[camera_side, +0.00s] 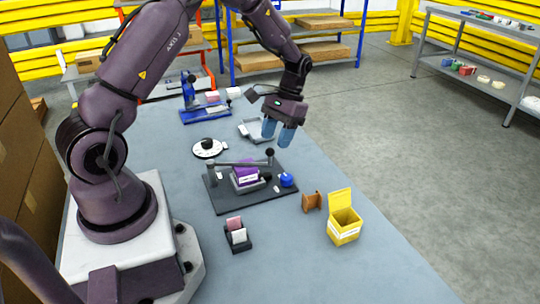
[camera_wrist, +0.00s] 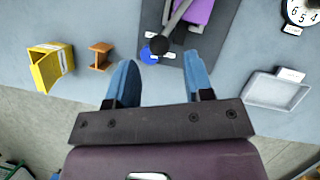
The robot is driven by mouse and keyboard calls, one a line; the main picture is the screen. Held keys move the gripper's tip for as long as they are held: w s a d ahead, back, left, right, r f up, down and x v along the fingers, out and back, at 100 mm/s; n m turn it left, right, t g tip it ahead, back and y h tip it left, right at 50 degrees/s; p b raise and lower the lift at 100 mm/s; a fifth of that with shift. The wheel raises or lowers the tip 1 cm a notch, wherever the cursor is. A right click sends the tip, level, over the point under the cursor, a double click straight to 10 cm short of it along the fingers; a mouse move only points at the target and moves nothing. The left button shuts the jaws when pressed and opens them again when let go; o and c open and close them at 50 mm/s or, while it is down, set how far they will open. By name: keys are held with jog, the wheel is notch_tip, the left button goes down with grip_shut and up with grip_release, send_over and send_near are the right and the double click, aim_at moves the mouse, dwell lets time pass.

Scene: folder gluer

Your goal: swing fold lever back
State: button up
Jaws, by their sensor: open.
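The fold lever (camera_side: 236,163) is a grey bar on the black base plate (camera_side: 222,200), running from a post at the left to a black knob (camera_side: 270,152) at the right. In the wrist view the bar (camera_wrist: 178,15) ends in the knob (camera_wrist: 159,45). A purple carton (camera_side: 246,170) sits on the plate by the bar, and it also shows in the wrist view (camera_wrist: 199,12). My gripper (camera_side: 278,137) is open and empty, above and beyond the knob. In the wrist view the knob appears between and ahead of the blue fingers (camera_wrist: 157,75), apart from them.
A blue round part (camera_side: 287,180) sits at the plate's right side. A brown part (camera_side: 311,202) and an open yellow box (camera_side: 344,228) stand to the right. A grey tray (camera_side: 258,138), a numbered dial (camera_side: 208,148) and a holder with cards (camera_side: 237,238) are around the plate.

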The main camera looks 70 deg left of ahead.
aim_at(270, 152)
jog(key=x, duration=0.5)
jog(key=shift+s+f, duration=0.1)
jog(key=shift+f, duration=0.25)
grip_shut()
